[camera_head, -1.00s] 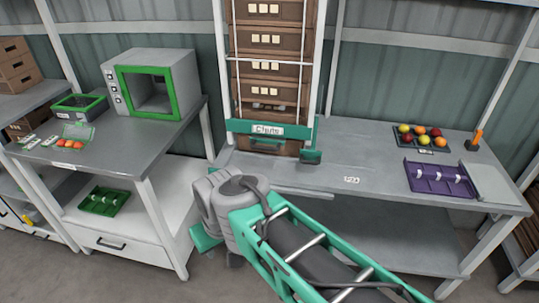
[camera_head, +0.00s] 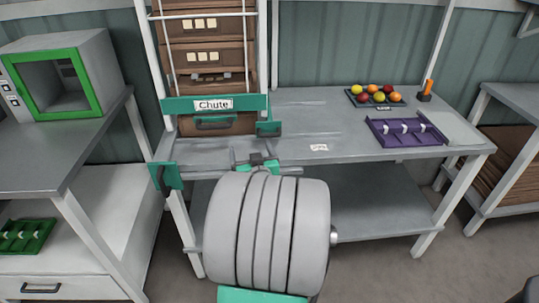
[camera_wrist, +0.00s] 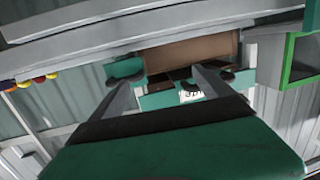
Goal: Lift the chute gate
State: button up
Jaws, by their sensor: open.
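The chute gate (camera_head: 180,105) is a green bar labelled "Chute" across the front of the tall white-framed chute, with a dark handle (camera_head: 215,123) under the label. It looks lowered, in front of the lowest brown crate in the stack. The gate also shows upside down in the wrist view (camera_wrist: 158,100), partly hidden behind my fingers. My gripper (camera_head: 257,160) is in front of the chute, below and right of the handle, with my wrist hiding part of it. In the wrist view my gripper (camera_wrist: 165,75) has its fingers spread, apart from the handle and empty.
Brown crates (camera_head: 205,58) are stacked in the chute. A green-fronted box (camera_head: 60,75) stands on the left bench. The bench between chute and purple tray is mostly clear.

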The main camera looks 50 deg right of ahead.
aim_at(270, 135)
jog(key=shift+o, duration=0.4)
jog(key=s+d+m+g+h, duration=0.1)
jog(key=s+d+m+h, duration=0.1)
jog(key=s+d+h, duration=0.1)
jog(key=shift+s+d+f, duration=0.25)
jog(key=shift+s+d, duration=0.35)
jog(key=shift+s, duration=0.1)
jog(key=x, duration=0.7)
jog(key=shift+w+d+r+p, duration=0.15)
jog(key=shift+d+p, duration=0.1)
jog(key=shift+p, duration=0.15)
jog(key=shift+c, duration=0.2)
jog(key=c, duration=2.1)
jog(key=shift+o, duration=0.2)
notch_tip(270, 135, up, 11)
jog(key=p, duration=0.2)
jog(key=shift+p, duration=0.4)
jog(key=shift+r, duration=0.15)
